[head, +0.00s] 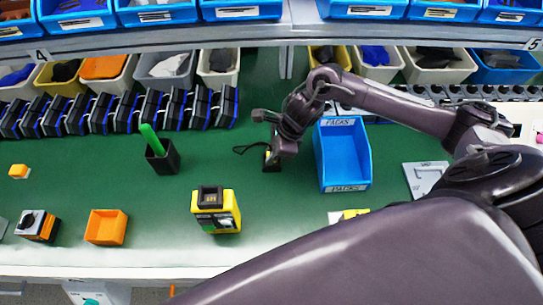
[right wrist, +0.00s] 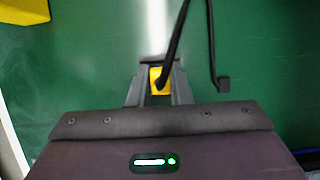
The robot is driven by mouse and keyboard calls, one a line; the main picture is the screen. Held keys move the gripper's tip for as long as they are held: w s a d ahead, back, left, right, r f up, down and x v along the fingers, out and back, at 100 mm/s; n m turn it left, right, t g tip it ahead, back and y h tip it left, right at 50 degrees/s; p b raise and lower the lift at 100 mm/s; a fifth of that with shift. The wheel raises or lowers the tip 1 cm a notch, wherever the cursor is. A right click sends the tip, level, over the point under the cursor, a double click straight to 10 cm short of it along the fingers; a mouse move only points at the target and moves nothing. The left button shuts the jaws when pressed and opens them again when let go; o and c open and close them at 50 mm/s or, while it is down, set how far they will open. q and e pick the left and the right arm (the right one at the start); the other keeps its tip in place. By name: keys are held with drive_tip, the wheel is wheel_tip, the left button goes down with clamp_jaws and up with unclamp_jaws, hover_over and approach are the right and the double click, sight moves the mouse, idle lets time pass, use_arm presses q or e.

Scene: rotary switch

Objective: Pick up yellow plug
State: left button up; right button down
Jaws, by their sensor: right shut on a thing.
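The yellow plug (right wrist: 157,80) sits between the two fingers of my right gripper (right wrist: 155,92) in the right wrist view, with a black cable running up from it. The gripper is shut on it. In the head view my right gripper (head: 271,158) points down over the green table left of the blue bin, and a bit of black cable (head: 247,148) loops out on its left. The plug is mostly hidden by the gripper there. I cannot tell whether it touches the table. My left gripper is not in view.
A blue bin (head: 342,184) stands just right of my gripper. A yellow-and-black device (head: 216,212) stands to the left and nearer. A black cup with a green pen (head: 162,157), an orange tray (head: 106,227) and a rotary switch (head: 38,225) are farther left. Shelf bins line the back.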

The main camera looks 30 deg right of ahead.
wheel_tip(320, 180, up, 20)
drive_tip(key=p, duration=0.1)
idle(0.5)
idle(0.9)
